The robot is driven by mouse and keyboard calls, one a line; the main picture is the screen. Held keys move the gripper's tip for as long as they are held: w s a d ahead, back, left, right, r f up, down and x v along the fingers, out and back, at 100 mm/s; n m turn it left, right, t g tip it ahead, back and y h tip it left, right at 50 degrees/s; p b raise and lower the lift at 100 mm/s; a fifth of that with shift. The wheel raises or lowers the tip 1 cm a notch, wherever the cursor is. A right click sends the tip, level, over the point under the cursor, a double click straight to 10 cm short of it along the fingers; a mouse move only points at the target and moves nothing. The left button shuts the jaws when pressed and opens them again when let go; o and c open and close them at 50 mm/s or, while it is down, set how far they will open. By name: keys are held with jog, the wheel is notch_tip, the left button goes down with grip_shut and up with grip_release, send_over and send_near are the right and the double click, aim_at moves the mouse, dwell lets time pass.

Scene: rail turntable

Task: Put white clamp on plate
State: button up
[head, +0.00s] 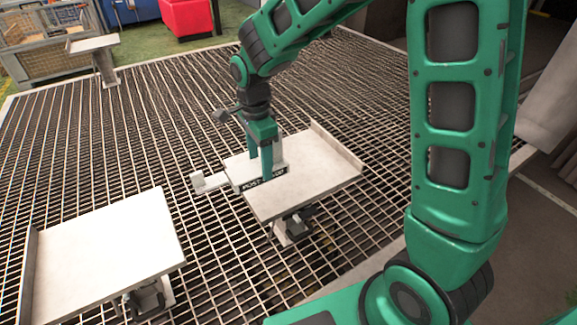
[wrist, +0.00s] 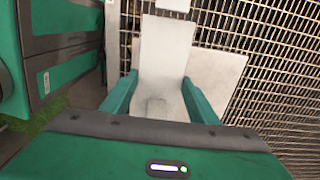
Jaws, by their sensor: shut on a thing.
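A black lettered label (head: 264,184) shows by the fingertips. Whether the clamp touches the plate cannot be told.
A second white plate (head: 105,250) on a stand is at the lower left. A small white stand (head: 95,45) is at the far left. The grating floor (head: 130,130) is open between them. A wire crate (head: 45,45) and red box (head: 187,17) stand beyond.

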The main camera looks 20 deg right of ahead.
jog(key=w+d+f, duration=0.1)
jog(key=d+f, duration=0.1)
jog(key=d, duration=0.1)
jog(key=w+d+f, duration=0.1)
jog(key=d+f, duration=0.1)
jog(key=d, duration=0.1)
jog(key=w+d+f, duration=0.1)
jog(key=d+f, duration=0.1)
jog(key=d, duration=0.2)
jog(key=shift+f, duration=2.1)
jog(key=shift+f, duration=0.1)
jog(key=o, duration=1.4)
notch_tip(320, 180, up, 12)
jog(key=s+d+r+n, duration=0.2)
jog(key=s+d+r, duration=0.1)
jog(key=s+d, duration=0.3)
jog(key=s+d+r+n, duration=0.2)
jog(key=s+d+r, duration=0.2)
jog(key=s+d, duration=0.3)
jog(key=s+d+n, duration=0.1)
jog(key=s, duration=0.4)
jog(key=s+d+n, duration=0.2)
jog(key=s, duration=0.4)
jog(key=s+d+n, duration=0.1)
jog(key=s+n, duration=0.1)
jog(key=s, duration=0.4)
jog(key=shift+s+d, duration=0.2)
jog(key=shift+d, duration=0.05)
